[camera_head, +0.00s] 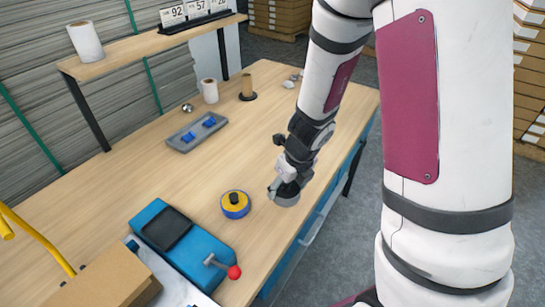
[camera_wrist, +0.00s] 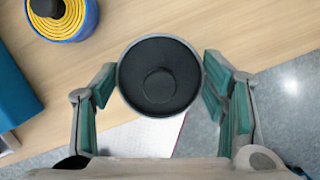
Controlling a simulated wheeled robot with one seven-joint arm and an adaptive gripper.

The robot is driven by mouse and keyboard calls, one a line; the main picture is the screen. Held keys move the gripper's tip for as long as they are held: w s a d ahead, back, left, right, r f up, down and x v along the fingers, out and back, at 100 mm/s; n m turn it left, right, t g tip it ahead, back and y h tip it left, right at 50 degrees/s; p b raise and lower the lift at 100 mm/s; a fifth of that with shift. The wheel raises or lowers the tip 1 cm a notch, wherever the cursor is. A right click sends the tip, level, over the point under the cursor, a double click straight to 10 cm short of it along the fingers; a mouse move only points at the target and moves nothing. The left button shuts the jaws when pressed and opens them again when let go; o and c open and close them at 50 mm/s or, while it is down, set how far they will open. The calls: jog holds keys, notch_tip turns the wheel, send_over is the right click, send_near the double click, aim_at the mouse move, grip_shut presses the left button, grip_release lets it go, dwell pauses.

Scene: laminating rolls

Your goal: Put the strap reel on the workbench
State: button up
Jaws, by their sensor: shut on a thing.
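My gripper (camera_wrist: 160,85) is shut on a round dark grey reel (camera_wrist: 160,50) with a black hub, which I take to be the strap reel. A finger sits on each side of it. In the head view the reel's grey side (camera_head: 287,197) shows under my gripper (camera_head: 285,186), near the right edge of the wooden workbench (camera_head: 190,240). I cannot tell how high it hangs above the top. A second reel, yellow and blue with a black hub (camera_head: 235,204), lies on the workbench to the left; it also shows in the wrist view (camera_wrist: 72,28).
A blue device with a red-knobbed lever (camera_head: 190,245) stands at the front. A grey tray with blue parts (camera_head: 196,132) lies further back, near a white roll (camera_head: 210,91) and a brown roll (camera_head: 247,87). Bare wood lies between the tray and my gripper.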

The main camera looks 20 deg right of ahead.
jog(key=w, duration=0.4)
jog(key=w+a+p, duration=0.1)
jog(key=w, duration=0.2)
jog(key=w+a+f, duration=0.1)
jog(key=w, duration=0.3)
jog(key=shift+w+a+p, duration=0.15)
jog(key=shift+w+p, duration=0.15)
jog(key=shift+p, duration=0.1)
jog(key=shift+s+x, duration=0.2)
jog(key=shift+x, duration=0.7)
jog(key=shift+s+x, duration=0.2)
jog(key=shift+x, duration=0.65)
jog(key=shift+f, duration=0.25)
jog(key=o, duration=1.3)
jog(key=shift+r, duration=0.15)
